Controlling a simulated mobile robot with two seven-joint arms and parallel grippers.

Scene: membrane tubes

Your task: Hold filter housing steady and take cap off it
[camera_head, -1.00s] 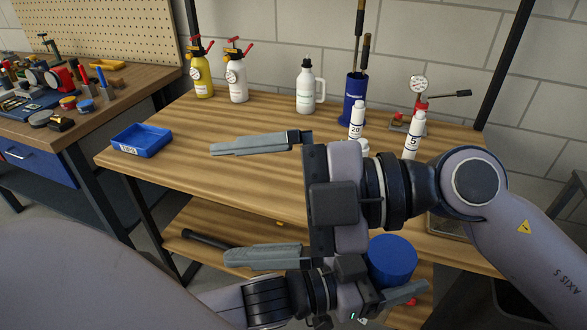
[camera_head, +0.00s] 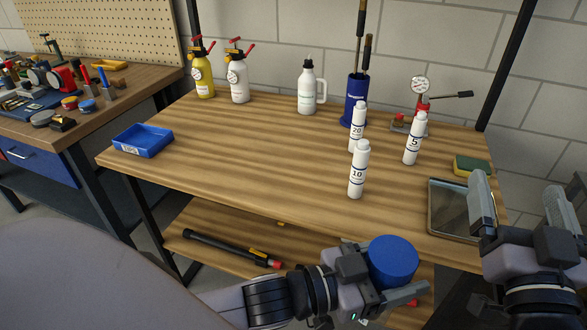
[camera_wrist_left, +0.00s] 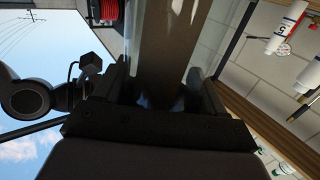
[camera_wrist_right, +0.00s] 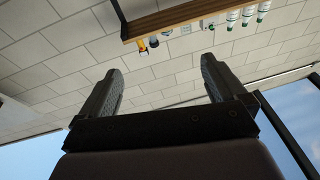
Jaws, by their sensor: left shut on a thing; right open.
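My left gripper (camera_head: 372,272) is shut on the filter housing at the bottom centre of the head view. The blue cap (camera_head: 392,260) shows as a round disc at the housing's end, and it hides most of the housing there. In the left wrist view the housing (camera_wrist_left: 165,45) is a grey, see-through tube between the fingers. My right gripper (camera_head: 522,205) is open and empty at the right of the head view, well apart from the cap. Its spread fingers also show in the right wrist view (camera_wrist_right: 158,90), with nothing between them.
The wooden bench (camera_head: 250,160) carries white bottles marked 10 (camera_head: 358,172), 20 (camera_head: 357,125) and 5 (camera_head: 414,140). A grey-topped tray (camera_head: 455,205) and a sponge (camera_head: 472,166) lie at right. A blue bin (camera_head: 143,140) is at left. The bench's middle is clear.

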